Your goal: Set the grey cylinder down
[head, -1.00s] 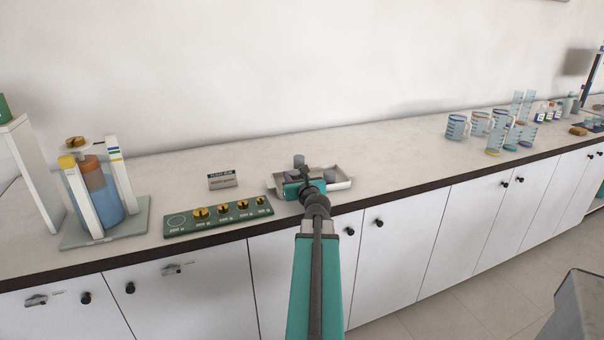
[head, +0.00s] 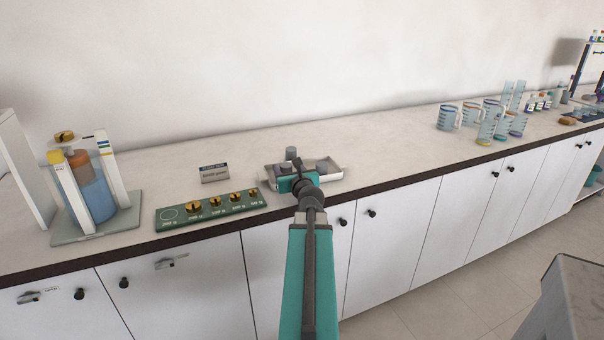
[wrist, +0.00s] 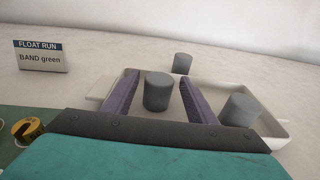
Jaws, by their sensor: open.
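A grey cylinder (wrist: 157,92) stands upright between my gripper's two fingers, with a gap on each side. It appears to rest on the floor of the white tray (wrist: 270,124). My gripper (wrist: 158,95) is open over the tray's left part. A second grey cylinder (wrist: 240,110) stands in the tray's right part. A third one (wrist: 182,63) stands at or just behind the tray's back edge. In the head view, my gripper (head: 297,180) hides part of the tray (head: 331,173), and a grey cylinder (head: 291,153) shows behind it.
A green board with brass weights (head: 212,207) lies left of the tray, with a "FLOAT RUN, BAND green" sign (wrist: 41,57) behind it. A blue float vessel (head: 93,196) stands at the far left. Measuring jugs (head: 447,118) stand right. The counter between tray and jugs is clear.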

